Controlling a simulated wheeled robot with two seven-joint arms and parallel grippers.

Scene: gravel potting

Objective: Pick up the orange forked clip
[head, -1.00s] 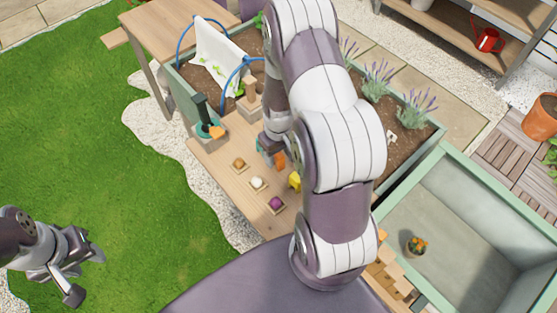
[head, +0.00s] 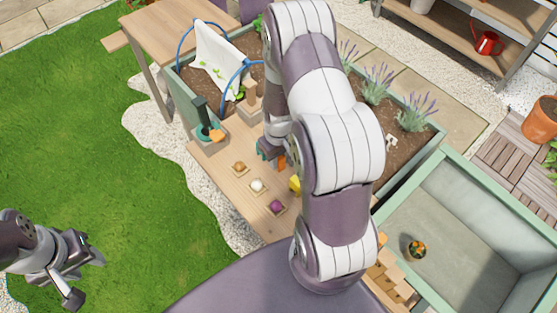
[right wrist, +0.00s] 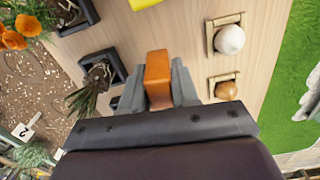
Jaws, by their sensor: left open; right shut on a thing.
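The orange forked clip (right wrist: 158,72) is between the fingers of my right gripper (right wrist: 157,88) in the right wrist view. The gripper is shut on it, and the clip's block-like end sticks out past the fingertips. Its forked part cannot be made out. In the head view a small part of the clip (head: 281,161) shows beside my right gripper (head: 270,153), over the wooden work board; my right arm hides much of the area. My left gripper (head: 84,277) is open and empty over the lawn at the lower left.
Small square holders on the board (head: 225,168) carry a brown bulb (head: 239,167), a white ball (head: 257,185) and a purple ball (head: 276,206). A yellow object (head: 295,184) is close by. Dark pots with plants (right wrist: 98,75) stand beside the clip. A green-rimmed bin (head: 470,235) is at right.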

